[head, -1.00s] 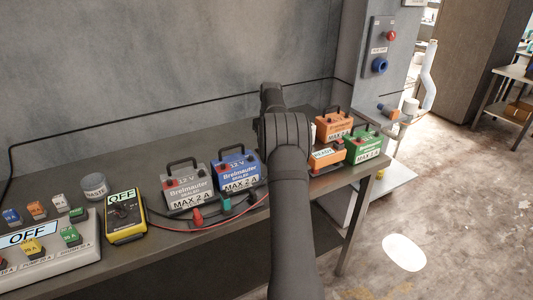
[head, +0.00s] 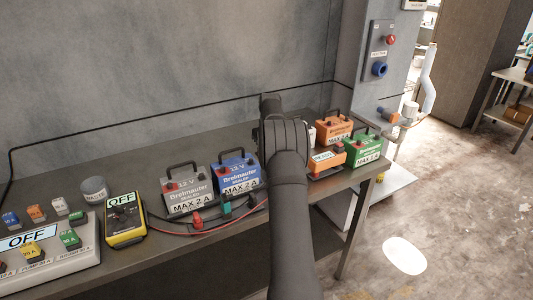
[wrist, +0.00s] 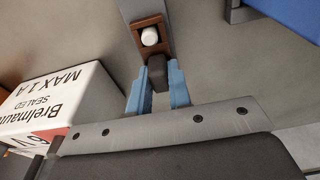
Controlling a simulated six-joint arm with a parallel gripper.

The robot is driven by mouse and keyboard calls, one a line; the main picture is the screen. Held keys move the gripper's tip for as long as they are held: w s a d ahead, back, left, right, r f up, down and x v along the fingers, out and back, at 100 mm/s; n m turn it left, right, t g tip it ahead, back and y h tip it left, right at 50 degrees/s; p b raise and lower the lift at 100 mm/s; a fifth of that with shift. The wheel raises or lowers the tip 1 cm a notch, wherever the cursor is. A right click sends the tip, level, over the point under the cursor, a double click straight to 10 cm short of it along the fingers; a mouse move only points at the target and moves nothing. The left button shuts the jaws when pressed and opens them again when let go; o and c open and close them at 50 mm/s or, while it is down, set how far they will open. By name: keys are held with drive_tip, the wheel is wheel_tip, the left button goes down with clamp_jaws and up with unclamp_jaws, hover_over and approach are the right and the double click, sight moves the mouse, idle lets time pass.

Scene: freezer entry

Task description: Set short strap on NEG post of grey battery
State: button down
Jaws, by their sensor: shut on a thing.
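The grey battery (head: 186,192) stands upright on the bench in the head view, with a red post at its left; its other post is too small to make out well. My gripper (wrist: 157,92) is shut on a dark block in the wrist view. The block joins a grey strip with a brown square piece around a white round part, which I take to be the short strap (wrist: 151,34). It is held away from the grey battery, right of the blue battery (head: 237,174). In the head view my arm hides the fingers and the strap.
A white battery (wrist: 62,108) stands close left of the fingers in the wrist view. Orange (head: 333,131) and green (head: 363,149) batteries and an orange box (head: 325,161) stand right of my arm. A yellow meter (head: 124,219), leads, a paste tin (head: 94,189) and a switch panel (head: 45,250) lie left.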

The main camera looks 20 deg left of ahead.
drive_tip(key=r, duration=0.4)
drive_tip(key=shift+d+r, duration=0.25)
drive_tip(key=s+d+r, duration=0.2)
drive_tip(key=d+r, duration=0.8)
drive_tip(key=d, duration=0.1)
drive_tip(key=shift+r, duration=0.2)
drive_tip(key=shift+s+a, duration=0.1)
drive_tip(key=s+a+n+g, duration=0.2)
drive_tip(key=s+a+n, duration=1.6)
drive_tip(key=s+a, duration=0.3)
drive_tip(key=shift+s+a+r, duration=0.25)
drive_tip(key=shift+s+r, duration=0.1)
drive_tip(key=shift+s, duration=0.7)
drive_tip(key=shift+f, duration=0.1)
drive_tip(key=shift+f, duration=1.95)
